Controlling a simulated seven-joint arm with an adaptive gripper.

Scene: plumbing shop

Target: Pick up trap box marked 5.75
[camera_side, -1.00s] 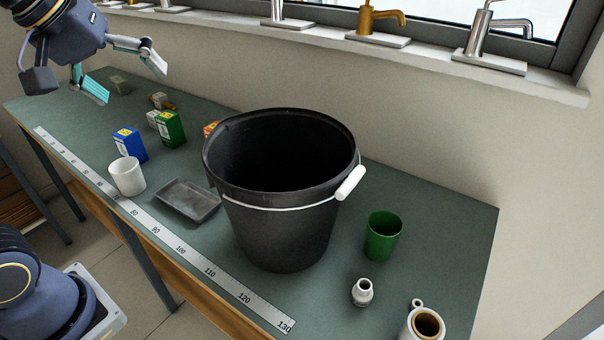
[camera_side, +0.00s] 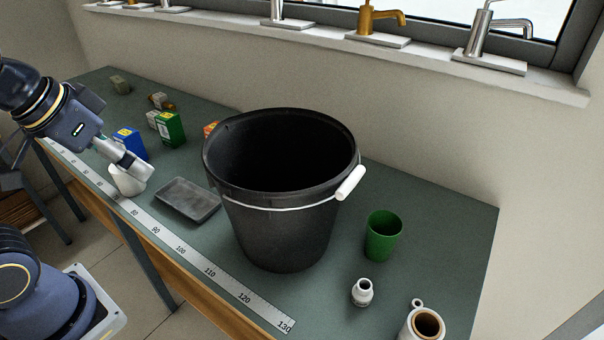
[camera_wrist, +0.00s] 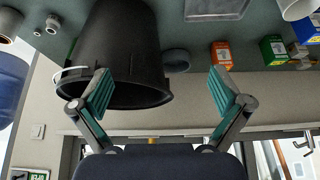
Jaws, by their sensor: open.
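Small boxes stand on the bench: a blue box (camera_side: 128,141), a green box (camera_side: 170,129) with a yellow label, and an orange box (camera_side: 210,128) mostly hidden behind the bucket. The wrist view shows the orange box (camera_wrist: 221,55), green box (camera_wrist: 273,48) and blue box (camera_wrist: 305,28).
A large black bucket (camera_side: 280,230) stands mid-bench. The white cup (camera_side: 122,184), grey tray (camera_side: 188,203) and ruler strip (camera_side: 180,250) lie along the front. A green cup (camera_side: 382,238) and white fittings (camera_side: 362,292) are at right. A dark round thing (camera_wrist: 176,60) sits behind the bucket.

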